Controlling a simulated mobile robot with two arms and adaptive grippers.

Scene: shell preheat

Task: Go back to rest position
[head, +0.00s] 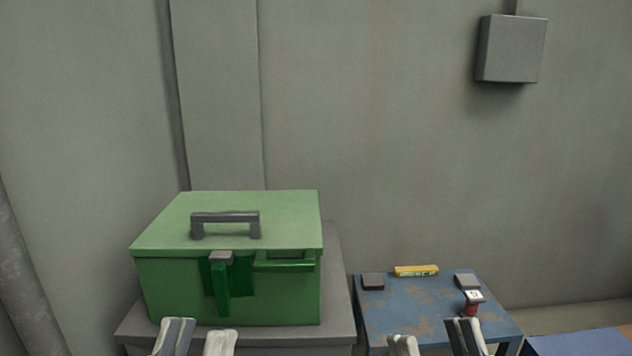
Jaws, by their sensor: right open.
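My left gripper (199,337) is at the bottom of the head view, in front of the green box. Its two fingertips stand apart with a gap between them, and nothing shows in the gap. My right gripper (434,341) is at the bottom right, in front of the blue table. Its fingertips are wide apart and nothing shows between them. Both grippers are cut off by the lower picture edge.
A green box (165,290) with a closed lid and grey handle stands on a grey stand (337,300). A worn blue table (390,312) holds a yellow bar (416,271), dark blocks (372,282) and a small red-and-white item (472,302). A grey wall box (512,49) hangs above.

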